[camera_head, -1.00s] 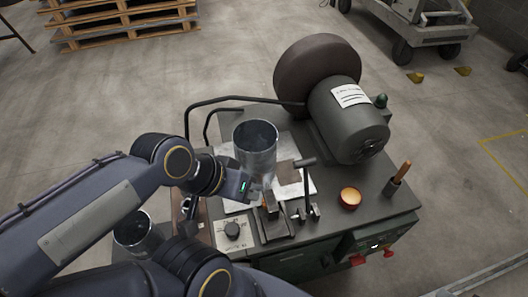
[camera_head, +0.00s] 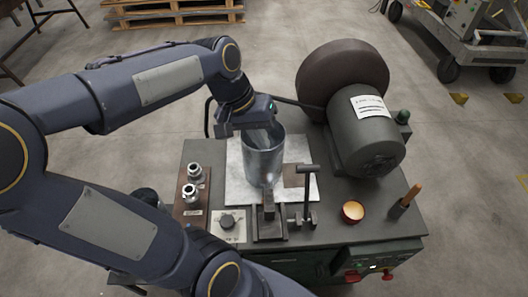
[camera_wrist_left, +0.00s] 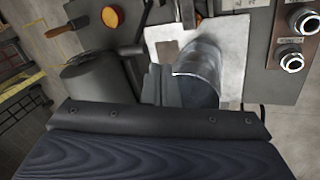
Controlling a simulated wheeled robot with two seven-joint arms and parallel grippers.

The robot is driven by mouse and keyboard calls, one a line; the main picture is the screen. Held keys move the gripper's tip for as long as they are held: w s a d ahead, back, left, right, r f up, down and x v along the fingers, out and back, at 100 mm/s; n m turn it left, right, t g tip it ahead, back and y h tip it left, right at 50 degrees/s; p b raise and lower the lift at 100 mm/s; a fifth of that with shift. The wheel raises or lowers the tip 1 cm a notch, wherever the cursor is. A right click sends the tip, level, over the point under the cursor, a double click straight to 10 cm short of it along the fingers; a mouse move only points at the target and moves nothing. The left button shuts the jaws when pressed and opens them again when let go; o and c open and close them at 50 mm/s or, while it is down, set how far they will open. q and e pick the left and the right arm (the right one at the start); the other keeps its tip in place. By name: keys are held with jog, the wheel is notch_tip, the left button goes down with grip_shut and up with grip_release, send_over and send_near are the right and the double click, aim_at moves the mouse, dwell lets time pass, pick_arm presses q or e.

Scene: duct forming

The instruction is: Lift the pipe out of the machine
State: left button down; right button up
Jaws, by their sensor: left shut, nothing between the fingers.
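The pipe (camera_head: 263,165), a shiny grey metal cylinder, stands upright on the machine's pale plate. It also shows in the left wrist view (camera_wrist_left: 203,68), partly covered by the gripper. My left gripper (camera_head: 262,130) is at the pipe's top opening, pointing down from behind it. It is shut with nothing held; whether its fingertips touch the pipe or sit inside the rim I cannot tell. The machine (camera_head: 345,232) is a dark bench with a motor (camera_head: 362,140) and a big dark wheel (camera_head: 335,72). My right gripper is out of view.
A clamp with an upright handle (camera_head: 308,190) stands in front of the pipe. An orange-topped cup (camera_head: 352,211) and a wooden-handled tool (camera_head: 411,195) are at the right. A dark bent rod runs behind the pipe.

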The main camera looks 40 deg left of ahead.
aim_at(263, 153)
pick_arm(q)
jog(key=w+a+f+n+g+y, duration=0.1)
jog(key=w+a+f+n+g, duration=0.3)
jog(key=w+a, duration=0.55)
jog(key=shift+g+y, duration=0.3)
jog(key=d+x, duration=0.1)
jog(key=x, duration=0.3)
jog(key=d+p+x, duration=0.1)
jog(key=x, duration=0.2)
jog(key=p+x, duration=0.1)
jog(key=x, duration=0.3)
jog(key=shift+d, duration=0.45)
jog(key=shift+s+d+f, duration=0.2)
jog(key=shift+s+d, duration=0.1)
jog(key=shift+s, duration=0.05)
